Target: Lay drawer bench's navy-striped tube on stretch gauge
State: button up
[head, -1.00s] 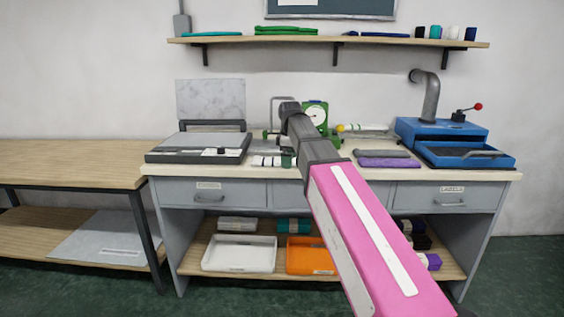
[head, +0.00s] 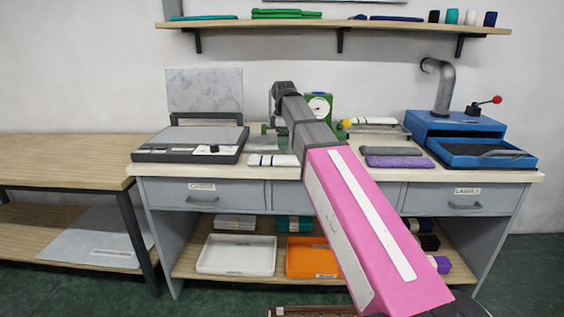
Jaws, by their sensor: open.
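On the drawer bench (head: 232,194), a white tube with dark bands (head: 273,160) lies near the front edge, left of my arm. The bands are too small to tell for certain as navy. The green stretch gauge (head: 318,107) with a round white dial stands at the back middle of the bench, partly covered by my arm. My pink and grey arm reaches over the bench from the lower right.
A grey flat device (head: 190,145) stands at the left and a blue machine (head: 455,130) at the right. Grey and purple folded pieces (head: 398,161) lie right of my arm. White (head: 236,272) and orange (head: 300,274) trays sit on the lower shelf.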

aim_at(284, 158)
jog(key=shift+f, duration=3.8)
jog(key=c, duration=0.9)
